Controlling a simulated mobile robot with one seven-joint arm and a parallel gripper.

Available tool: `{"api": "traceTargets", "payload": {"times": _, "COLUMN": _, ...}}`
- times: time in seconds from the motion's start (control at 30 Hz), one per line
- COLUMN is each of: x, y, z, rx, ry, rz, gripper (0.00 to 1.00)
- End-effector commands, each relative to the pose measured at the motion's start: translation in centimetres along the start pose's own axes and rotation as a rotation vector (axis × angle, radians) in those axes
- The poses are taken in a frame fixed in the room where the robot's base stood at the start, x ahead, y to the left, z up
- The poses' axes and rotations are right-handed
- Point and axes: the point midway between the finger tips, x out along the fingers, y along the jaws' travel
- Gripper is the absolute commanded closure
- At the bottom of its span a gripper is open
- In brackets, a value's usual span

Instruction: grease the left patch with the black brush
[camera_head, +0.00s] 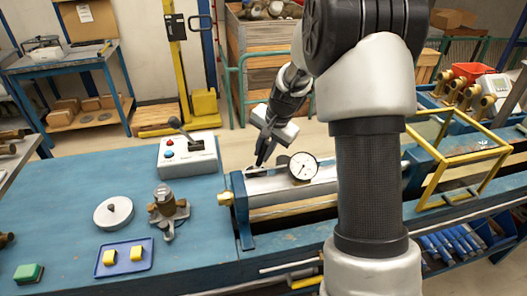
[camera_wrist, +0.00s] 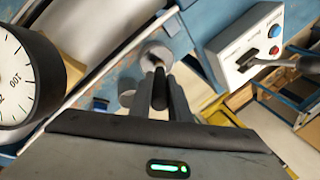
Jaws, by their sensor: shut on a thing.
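My gripper (camera_head: 261,158) hangs over the far left end of the grey metal trough (camera_head: 300,184), left of the dial gauge. In the wrist view its fingers (camera_wrist: 160,88) are shut on a dark, rounded piece, the black brush (camera_wrist: 160,90). Its bristles are hidden. Just beyond the fingertips in that view is a pale round fitting (camera_wrist: 156,53); I cannot tell whether the brush touches it. I cannot make out the left patch in either view.
The dial gauge (camera_head: 303,167) stands close to my gripper; it also shows in the wrist view (camera_wrist: 22,75). A yellow frame (camera_head: 465,160) stands right.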

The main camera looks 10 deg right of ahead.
Motion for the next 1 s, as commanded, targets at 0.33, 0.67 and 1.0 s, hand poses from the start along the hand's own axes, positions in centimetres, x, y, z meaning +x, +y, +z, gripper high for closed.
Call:
{"api": "traceTargets", "payload": {"times": 0.33, "x": -2.3, "y": -0.8, "z": -0.2, "rx": -0.001, "ry": 0.0, "rz": 0.0, "gripper": 1.0}}
{"api": "traceTargets", "payload": {"times": 0.67, "x": -4.8, "y": -1.7, "z": -0.4, "rx": -0.001, "ry": 0.0, "rz": 0.0, "gripper": 1.0}}
{"api": "traceTargets", "payload": {"times": 1.0, "x": -6.6, "y": -2.3, "z": -0.6, "rx": 0.0, "ry": -0.001, "rz": 0.001, "gripper": 1.0}}
